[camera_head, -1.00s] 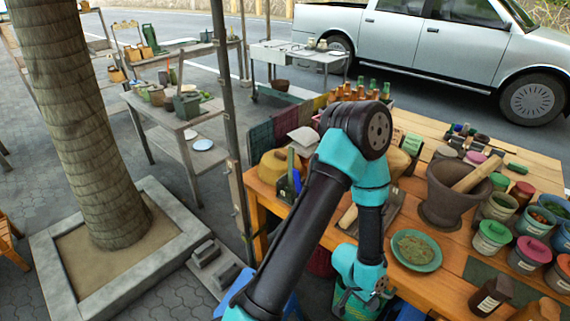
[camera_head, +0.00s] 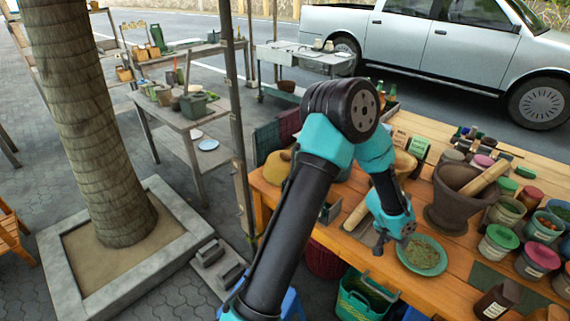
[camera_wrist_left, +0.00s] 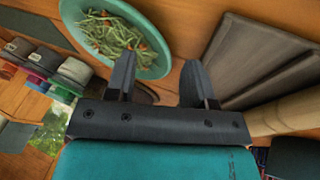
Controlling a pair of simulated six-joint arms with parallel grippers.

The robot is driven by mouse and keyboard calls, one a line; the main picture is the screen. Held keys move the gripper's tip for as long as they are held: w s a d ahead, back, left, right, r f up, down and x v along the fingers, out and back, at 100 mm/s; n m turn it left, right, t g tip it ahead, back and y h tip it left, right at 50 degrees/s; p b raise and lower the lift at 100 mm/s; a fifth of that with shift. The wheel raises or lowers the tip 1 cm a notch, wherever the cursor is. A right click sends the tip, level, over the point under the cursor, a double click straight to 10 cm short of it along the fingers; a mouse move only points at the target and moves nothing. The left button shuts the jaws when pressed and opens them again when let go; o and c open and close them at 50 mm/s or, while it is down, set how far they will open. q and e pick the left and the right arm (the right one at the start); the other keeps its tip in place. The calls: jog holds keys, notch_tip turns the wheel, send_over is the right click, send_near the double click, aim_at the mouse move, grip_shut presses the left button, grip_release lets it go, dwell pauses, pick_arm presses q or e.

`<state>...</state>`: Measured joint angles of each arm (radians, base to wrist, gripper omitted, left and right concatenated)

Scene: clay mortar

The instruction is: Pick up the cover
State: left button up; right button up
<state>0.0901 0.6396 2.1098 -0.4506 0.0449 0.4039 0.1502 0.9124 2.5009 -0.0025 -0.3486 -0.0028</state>
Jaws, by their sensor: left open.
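It is unclear which thing is the cover. Several jars have coloured lids, such as a green lid (camera_head: 499,235) and a pink lid (camera_head: 543,252) at the right of the wooden table. A yellow domed piece (camera_head: 276,168) at the table's left end is partly hidden by my arm. My left gripper (camera_head: 391,244) is above the table's front part, just left of the green plate (camera_head: 423,256) of shredded food. In the left wrist view the fingers (camera_wrist_left: 157,74) are apart with nothing between them. The plate (camera_wrist_left: 159,66) is beside the left finger. My right gripper is not in view.
A stone mortar (camera_head: 450,206) with a wooden pestle (camera_head: 484,177) stands right of the gripper. A dark board (camera_wrist_left: 258,62) and a pale wooden roller (camera_wrist_left: 284,114) lie on the other side. A green basket (camera_head: 362,302) is below the table edge.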

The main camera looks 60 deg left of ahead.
pick_arm(q)
jog(key=w+a+r+n+y, duration=0.1)
jog(key=w+a+n, duration=0.1)
jog(key=a, duration=0.3)
jog(key=w+a+r+n, duration=0.1)
jog(key=a, duration=0.4)
jog(key=w+a+r+n+y, duration=0.1)
jog(key=w+a+r+n, duration=0.1)
jog(key=a, duration=0.4)
jog(key=shift+w+r+n+g+y, duration=0.1)
jog(key=shift+w+n+g+y, duration=0.2)
jog(key=s+a+r+n+g+y, duration=0.1)
jog(key=s+a+r+n, duration=0.2)
jog(key=a, duration=0.8)
jog(key=s+a+r+n+g+y, duration=0.2)
jog(key=a+r+n, duration=0.4)
jog(key=a, duration=0.5)
jog(key=s+a+r+n+g+y, duration=0.1)
jog(key=s+a+r+n+y, duration=0.1)
jog(key=a+r, duration=0.5)
jog(key=s+a+n, duration=0.1)
jog(key=a+n, duration=0.1)
jog(key=a, duration=0.2)
jog(key=shift+s+r+n, duration=0.25)
jog(key=shift+s+n, duration=0.05)
jog(key=shift+n, duration=0.1)
jog(key=x, duration=1.2)
jog(key=shift+s+f, duration=0.1)
jog(key=shift+s, duration=0.1)
